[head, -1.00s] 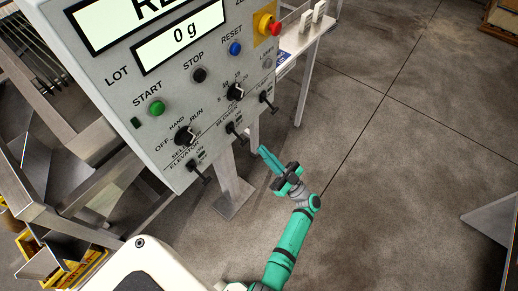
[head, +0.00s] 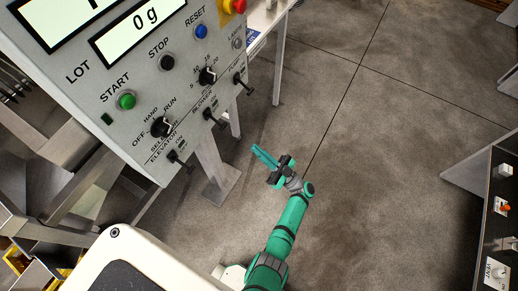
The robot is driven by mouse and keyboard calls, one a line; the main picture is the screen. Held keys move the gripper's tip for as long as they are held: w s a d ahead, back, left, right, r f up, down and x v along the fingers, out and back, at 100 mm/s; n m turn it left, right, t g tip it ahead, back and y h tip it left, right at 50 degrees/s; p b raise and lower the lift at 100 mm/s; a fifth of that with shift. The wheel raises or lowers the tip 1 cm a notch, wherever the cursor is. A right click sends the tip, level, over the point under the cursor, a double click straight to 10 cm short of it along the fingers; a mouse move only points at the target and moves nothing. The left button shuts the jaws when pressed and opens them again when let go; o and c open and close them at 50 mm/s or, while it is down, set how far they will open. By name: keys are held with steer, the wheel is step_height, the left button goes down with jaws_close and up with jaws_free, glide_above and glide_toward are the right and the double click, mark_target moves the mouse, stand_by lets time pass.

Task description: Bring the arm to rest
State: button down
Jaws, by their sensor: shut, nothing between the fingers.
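My gripper (head: 264,156) is at the end of my green arm, in the middle of the head view. Its teal fingers are together and hold nothing. It hangs over bare floor, in front of and to the right of the control panel (head: 140,75), apart from it. My arm reaches up from the bottom of the picture with its elbow stretched forward.
The panel carries a green START button (head: 127,101), a black STOP button (head: 167,63), a blue RESET button (head: 201,32) and several switches. A metal post (head: 212,170) stands below it. A dark panel (head: 497,215) with switches is at the right edge. Concrete floor between is clear.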

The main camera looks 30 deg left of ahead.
steer(key=s+a+f+m+t+h, duration=0.15)
steer(key=s+f+m+h, duration=0.3)
steer(key=f, duration=0.45)
steer(key=s+a+f+m+t+h, duration=0.1)
steer(key=s+f+m+t+h, duration=0.25)
steer(key=s+f, duration=0.35)
steer(key=s+d+f+m+t+h, duration=0.1)
steer(key=s+d+f+m+h, duration=0.5)
steer(key=s+d+f+h, duration=0.3)
steer(key=s+d+r+m+t+h, duration=0.35)
steer(key=d+r+h, duration=0.25)
steer(key=d+r, duration=0.6)
steer(key=s+d+r+t+h, duration=0.1)
steer(key=r+t, duration=0.1)
steer(key=r, duration=0.9)
steer(key=s+d+r+t+h, duration=0.1)
steer(key=d+r+t, duration=0.1)
steer(key=r, duration=1)
steer(key=shift+s+d+t, duration=0.15)
steer(key=shift+s+t, duration=0.1)
steer(key=shift+t, duration=0.5)
